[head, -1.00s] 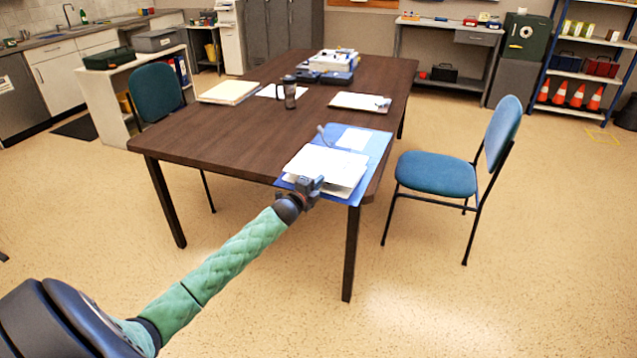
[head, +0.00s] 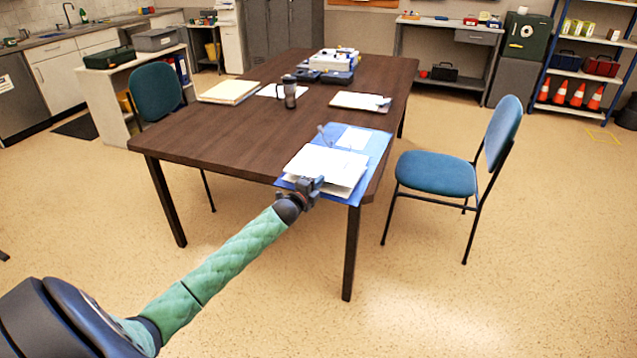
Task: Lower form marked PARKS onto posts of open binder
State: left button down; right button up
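A blue binder (head: 377,150) lies open at the near right corner of the brown table (head: 220,130). White sheets (head: 327,165) lie over its near part, and a smaller white sheet (head: 354,138) lies on its far part. A thin metal piece (head: 322,132) stands up near the binder's middle. My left gripper (head: 312,186) is at the near edge of the white sheets, by the table's edge. Its fingers are too small to tell whether they hold the paper. No PARKS marking is readable. My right gripper is not in view.
A clipboard with paper (head: 358,101), a dark mug (head: 289,92), a stack of folders (head: 229,91) and a box with blue cases (head: 330,65) stand farther back on the table. A blue chair (head: 440,173) is at the right, another (head: 157,92) at the left.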

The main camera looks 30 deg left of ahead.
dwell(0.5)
pick_arm(q)
jog(key=shift+f, duration=0.2)
jog(key=shift+f+b, duration=0.3)
jog(key=shift+f, duration=0.15)
dwell(0.4)
jog(key=shift+f, duration=0.1)
jog(key=shift+f, duration=0.2)
dwell(0.5)
jog(key=c, duration=1.5)
grip_release()
jog(key=shift+c, duration=0.2)
jog(key=shift+f, duration=0.1)
